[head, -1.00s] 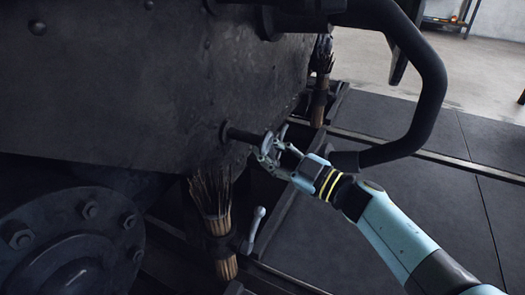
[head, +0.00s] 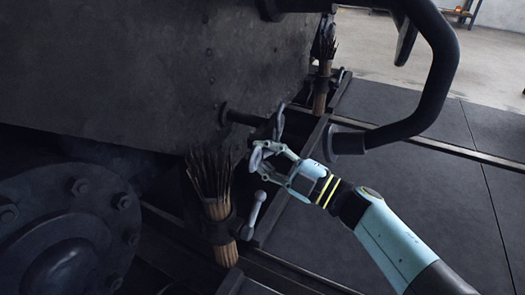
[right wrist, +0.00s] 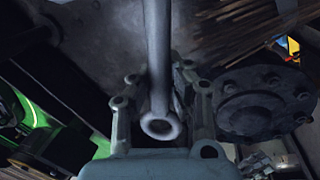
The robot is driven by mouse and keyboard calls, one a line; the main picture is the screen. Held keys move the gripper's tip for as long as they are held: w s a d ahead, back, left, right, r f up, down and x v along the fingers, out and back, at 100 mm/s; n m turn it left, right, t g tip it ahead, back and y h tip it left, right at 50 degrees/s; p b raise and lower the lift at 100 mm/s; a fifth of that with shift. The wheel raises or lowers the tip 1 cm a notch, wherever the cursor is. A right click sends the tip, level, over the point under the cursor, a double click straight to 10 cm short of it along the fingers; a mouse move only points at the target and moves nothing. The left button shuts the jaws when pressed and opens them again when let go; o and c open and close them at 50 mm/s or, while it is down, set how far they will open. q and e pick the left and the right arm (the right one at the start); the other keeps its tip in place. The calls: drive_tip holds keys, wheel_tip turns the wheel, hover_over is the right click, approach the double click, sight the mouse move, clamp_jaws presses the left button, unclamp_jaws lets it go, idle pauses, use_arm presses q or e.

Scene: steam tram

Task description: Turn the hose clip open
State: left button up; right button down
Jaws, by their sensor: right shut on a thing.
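The hose clip (head: 279,121) is a grey bar at the free end of a short dark pipe stub (head: 243,118) on the black tram side. In the head view it slants from upper right down towards my right gripper (head: 266,158). My right gripper is shut on its lower end, just below the stub. In the right wrist view, the bar (right wrist: 158,60) ends in a ring (right wrist: 160,124) between the two fingers (right wrist: 162,103). The fingers partly hide the lower end in the head view. My left gripper is not in view.
A thick black curved handrail (head: 443,75) stands close right of the gripper. A bristle broom (head: 213,195) and a grey lever (head: 255,213) are below left. A bolted round cover (head: 70,235) fills the lower left. Dark floor mats (head: 430,190) lie clear at right.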

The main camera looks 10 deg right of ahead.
drive_tip(key=shift+d+f, duration=0.1)
drive_tip(key=shift+d, duration=0.05)
drive_tip(key=c, duration=1.5)
unclamp_jaws()
drive_tip(key=shift+d, duration=0.15)
drive_tip(key=o, duration=0.3)
drive_tip(key=shift+s, duration=0.1)
drive_tip(key=v, duration=1.1)
drive_tip(key=shift+s+d, duration=0.25)
